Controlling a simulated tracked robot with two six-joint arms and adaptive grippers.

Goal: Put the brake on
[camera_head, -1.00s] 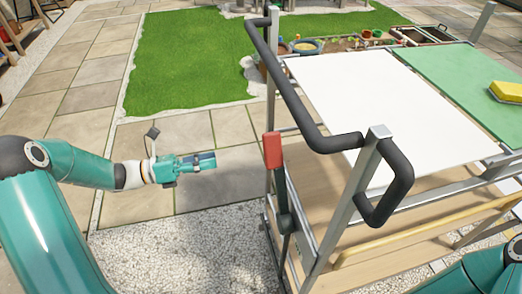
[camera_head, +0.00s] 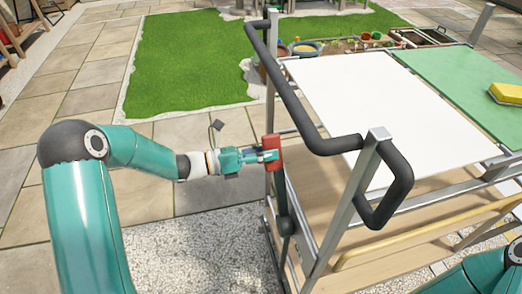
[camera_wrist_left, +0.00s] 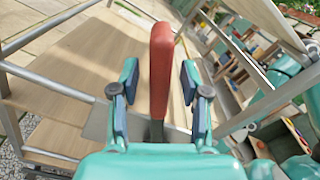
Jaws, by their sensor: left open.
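The brake lever has a red grip (camera_head: 274,153) on a dark arm (camera_head: 285,208) and stands nearly upright at the left side of the cart (camera_head: 345,205). My left gripper (camera_head: 270,156) is at the red grip. In the left wrist view the red grip (camera_wrist_left: 161,70) stands between the two open fingers of my left gripper (camera_wrist_left: 161,95), with a gap on each side. The lower end of the lever is hidden behind my gripper there. My right gripper is out of view; only part of my right arm shows at the lower right.
The cart's black push handle (camera_head: 290,85) rises just right of the lever. A white top panel (camera_head: 375,100), a green panel (camera_head: 450,90) and a yellow sponge (camera_head: 507,93) are on the cart. Paving left of the cart is clear.

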